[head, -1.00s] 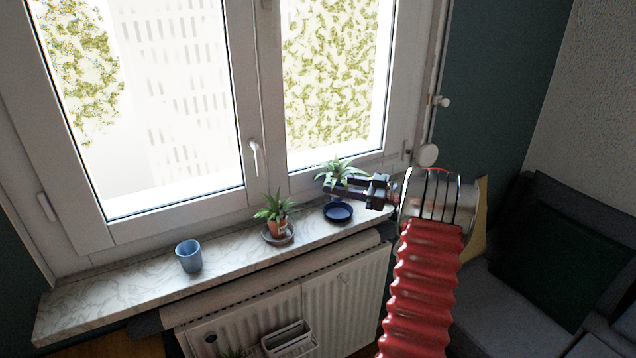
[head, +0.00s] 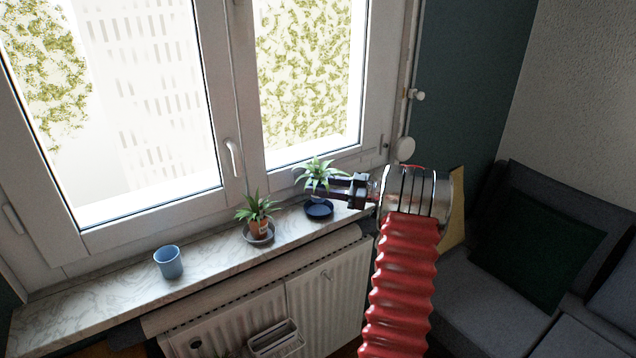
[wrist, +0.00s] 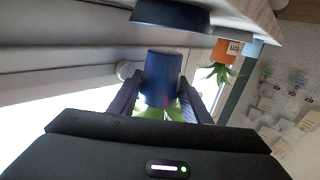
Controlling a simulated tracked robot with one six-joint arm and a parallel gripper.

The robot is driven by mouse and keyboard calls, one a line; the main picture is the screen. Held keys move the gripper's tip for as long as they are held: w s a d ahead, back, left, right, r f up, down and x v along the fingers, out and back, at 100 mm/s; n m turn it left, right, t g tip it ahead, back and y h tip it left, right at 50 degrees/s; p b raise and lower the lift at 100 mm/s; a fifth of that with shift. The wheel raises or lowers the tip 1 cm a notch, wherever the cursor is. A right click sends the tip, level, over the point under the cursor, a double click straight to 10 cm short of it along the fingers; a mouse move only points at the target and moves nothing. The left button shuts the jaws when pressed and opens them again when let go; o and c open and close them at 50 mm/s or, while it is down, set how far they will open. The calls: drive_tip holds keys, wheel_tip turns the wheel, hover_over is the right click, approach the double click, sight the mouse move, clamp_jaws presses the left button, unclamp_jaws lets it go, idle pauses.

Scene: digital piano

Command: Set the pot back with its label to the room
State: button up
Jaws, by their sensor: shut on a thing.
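My gripper (head: 330,187) is shut on a dark blue pot (wrist: 162,78) with a green leafy plant (head: 318,172). In the wrist view the pot sits between both fingers, and the picture is roughly upside down. My gripper holds the pot above a dark blue saucer (head: 319,210) at the right end of the windowsill. The saucer also shows in the wrist view (wrist: 170,15), apart from the pot. No label shows on the pot's visible side in the wrist view. In the head view the pot is mostly hidden by the fingers and dark.
A terracotta pot (head: 258,229) with a plant stands on a grey saucer left of the blue saucer; its white label shows in the wrist view (wrist: 234,48). A blue cup (head: 168,262) stands farther left on the marble windowsill (head: 95,296). The window (head: 232,110) is close behind.

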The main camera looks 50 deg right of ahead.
drive_tip(key=shift+f, duration=1.5)
drive_tip(key=shift+f, duration=0.6)
drive_tip(key=o, duration=1.3)
drive_tip(key=shift+f, duration=0.1)
drive_tip(key=shift+v, duration=2.55)
drive_tip(key=v, duration=1.3)
drive_tip(key=shift+s+d, duration=0.25)
drive_tip(key=shift+s, duration=0.05)
